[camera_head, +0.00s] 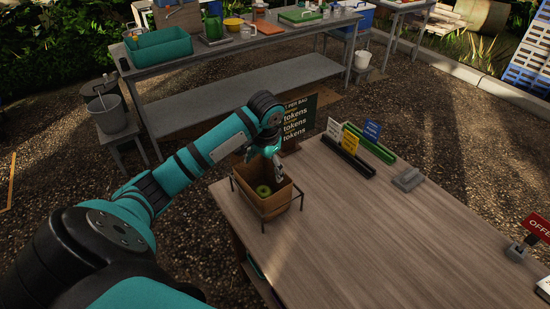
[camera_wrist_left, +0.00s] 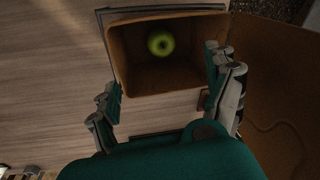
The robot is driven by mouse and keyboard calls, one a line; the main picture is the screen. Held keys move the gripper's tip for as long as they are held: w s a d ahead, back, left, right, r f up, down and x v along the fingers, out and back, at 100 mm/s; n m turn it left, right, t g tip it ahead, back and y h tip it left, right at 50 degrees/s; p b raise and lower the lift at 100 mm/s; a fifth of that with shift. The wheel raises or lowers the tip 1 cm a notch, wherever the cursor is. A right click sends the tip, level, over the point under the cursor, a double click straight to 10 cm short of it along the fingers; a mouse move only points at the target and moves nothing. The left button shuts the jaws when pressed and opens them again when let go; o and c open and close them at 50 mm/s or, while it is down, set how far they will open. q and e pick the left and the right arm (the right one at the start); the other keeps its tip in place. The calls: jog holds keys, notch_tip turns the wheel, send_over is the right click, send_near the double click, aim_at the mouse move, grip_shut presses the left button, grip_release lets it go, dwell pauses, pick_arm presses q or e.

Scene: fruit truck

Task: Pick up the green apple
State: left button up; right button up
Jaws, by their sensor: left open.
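A green apple (camera_head: 264,190) lies inside a brown paper bag (camera_head: 268,209) held in a thin dark wire stand at the table's left corner. In the left wrist view the apple (camera_wrist_left: 161,43) sits near the far side of the bag's inside, and the bag's rim (camera_wrist_left: 118,62) frames it. My left gripper (camera_head: 275,170) is over the bag's opening. In the left wrist view my left gripper (camera_wrist_left: 162,90) is open, its fingers wide apart on either side of the bag's near part, with nothing between them at the apple. My right gripper is out of view.
The wooden table (camera_head: 370,240) is largely bare right of the bag. Card holders (camera_head: 348,155) with small signs stand along its back edge, with a grey block (camera_head: 407,180) nearby. A black price board (camera_head: 298,118) stands behind the bag. A grey bench (camera_head: 235,90) with containers is farther back.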

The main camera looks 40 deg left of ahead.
pick_arm(q)
jog(key=p, duration=0.1)
send_over(264, 191)
jog(key=s, duration=0.1)
jog(key=f, duration=0.5)
jog(key=d+f, duration=0.1)
jog(key=f, duration=0.2)
jog(key=shift+f, duration=0.2)
jog(key=f, duration=0.3)
jog(key=shift+w+a, duration=0.25)
jog(key=shift+w, duration=0.05)
jog(key=f, duration=0.4)
jog(key=shift+w+a+f, duration=0.2)
jog(key=shift+a+f, duration=0.1)
jog(key=shift+f, duration=0.1)
jog(key=shift+a+f, duration=0.1)
jog(key=shift+f, duration=0.2)
jog(key=shift+r, duration=0.1)
jog(key=shift+c, duration=1.4)
jog(key=c, duration=1.1)
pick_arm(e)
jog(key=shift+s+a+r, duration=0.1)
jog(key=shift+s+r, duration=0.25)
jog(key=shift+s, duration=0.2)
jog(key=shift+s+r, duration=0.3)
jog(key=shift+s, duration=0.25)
